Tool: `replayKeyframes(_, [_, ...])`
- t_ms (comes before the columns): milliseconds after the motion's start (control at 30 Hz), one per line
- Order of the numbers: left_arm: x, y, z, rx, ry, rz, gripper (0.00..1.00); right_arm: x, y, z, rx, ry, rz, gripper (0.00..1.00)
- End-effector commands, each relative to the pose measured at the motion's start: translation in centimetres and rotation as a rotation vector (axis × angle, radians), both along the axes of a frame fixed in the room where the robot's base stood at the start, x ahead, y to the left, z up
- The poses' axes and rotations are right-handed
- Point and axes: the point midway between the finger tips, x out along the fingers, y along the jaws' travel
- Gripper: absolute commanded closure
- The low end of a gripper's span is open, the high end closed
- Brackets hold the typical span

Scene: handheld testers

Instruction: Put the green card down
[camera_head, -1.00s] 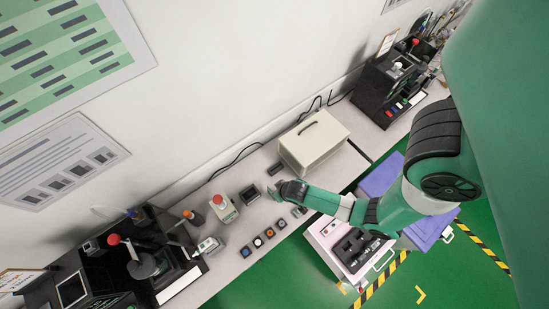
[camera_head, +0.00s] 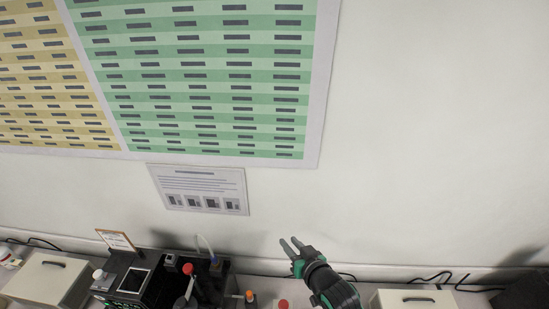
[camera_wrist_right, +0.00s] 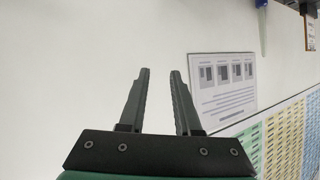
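I cannot make out a green card in either view. My right gripper (camera_head: 291,245) is raised in front of the white wall, at the lower middle of the head view. In the right wrist view its two dark fingers (camera_wrist_right: 160,73) stand apart with a clear gap. Only pale wall shows between them, so it is open and empty. My left gripper is in neither view.
A large green chart (camera_head: 200,70) and a small printed sheet (camera_head: 200,190) are on the wall. Below are a black tester (camera_head: 130,277) with a red knob, a beige case (camera_head: 415,299) and another pale case (camera_head: 45,282). Most of the bench top is out of frame.

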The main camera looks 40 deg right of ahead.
Motion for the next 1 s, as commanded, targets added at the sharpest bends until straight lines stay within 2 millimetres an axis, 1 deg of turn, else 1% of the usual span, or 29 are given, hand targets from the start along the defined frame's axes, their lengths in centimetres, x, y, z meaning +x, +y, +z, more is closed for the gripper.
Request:
replayKeyframes(33, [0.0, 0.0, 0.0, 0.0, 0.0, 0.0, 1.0, 2.4, 1.0, 5.8, -0.039, -0.115, 0.042, 0.68])
replayKeyframes(67, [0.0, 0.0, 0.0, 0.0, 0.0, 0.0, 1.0, 3.5, 1.8, 9.1, -0.062, -0.182, 0.068, 0.68])
replayKeyframes(100, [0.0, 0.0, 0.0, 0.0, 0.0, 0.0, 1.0, 4.5, 2.8, 13.7, -0.095, -0.273, 0.098, 0.68])
replayKeyframes(167, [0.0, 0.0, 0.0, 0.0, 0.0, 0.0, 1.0, 5.3, 4.5, 20.6, -0.144, -0.41, 0.143, 0.68])
replayKeyframes(200, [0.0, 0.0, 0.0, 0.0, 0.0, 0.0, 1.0, 5.3, 5.8, 25.2, -0.176, -0.505, 0.172, 0.68])
replayKeyframes(233, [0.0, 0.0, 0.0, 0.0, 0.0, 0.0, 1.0, 5.0, 6.7, 28.7, -0.201, -0.577, 0.189, 0.68])
replayKeyframes(267, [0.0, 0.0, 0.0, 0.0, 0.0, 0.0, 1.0, 4.4, 7.7, 32.1, -0.225, -0.65, 0.208, 0.68])
replayKeyframes(300, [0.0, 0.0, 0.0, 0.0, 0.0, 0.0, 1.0, 3.3, 9.0, 36.4, -0.256, -0.746, 0.229, 0.68])
replayKeyframes(367, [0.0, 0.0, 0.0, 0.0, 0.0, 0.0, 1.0, 1.1, 10.7, 42.2, -0.301, -0.883, 0.253, 0.68])
replayKeyframes(400, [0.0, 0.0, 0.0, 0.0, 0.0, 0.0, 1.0, -0.7, 11.7, 45.5, -0.325, -0.967, 0.265, 0.68])
replayKeyframes(500, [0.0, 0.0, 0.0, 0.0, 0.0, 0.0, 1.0, -4.8, 13.5, 51.4, -0.375, -1.132, 0.28, 0.68])
replayKeyframes(600, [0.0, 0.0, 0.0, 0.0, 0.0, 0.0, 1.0, -7.4, 14.3, 54.2, -0.401, -1.224, 0.285, 0.68])
replayKeyframes(667, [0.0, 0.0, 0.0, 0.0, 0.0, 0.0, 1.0, -8.1, 14.5, 54.9, -0.408, -1.247, 0.285, 0.68])
replayKeyframes(700, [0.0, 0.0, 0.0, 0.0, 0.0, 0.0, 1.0, -8.3, 14.6, 55.1, -0.41, -1.252, 0.285, 0.68])
replayKeyframes(767, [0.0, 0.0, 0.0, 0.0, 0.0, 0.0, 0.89, -8.3, 14.6, 55.1, -0.411, -1.252, 0.285, 0.68])
replayKeyframes(1000, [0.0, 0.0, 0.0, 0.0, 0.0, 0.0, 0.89, -8.1, 14.5, 55.0, -0.409, -1.249, 0.285, 0.68])
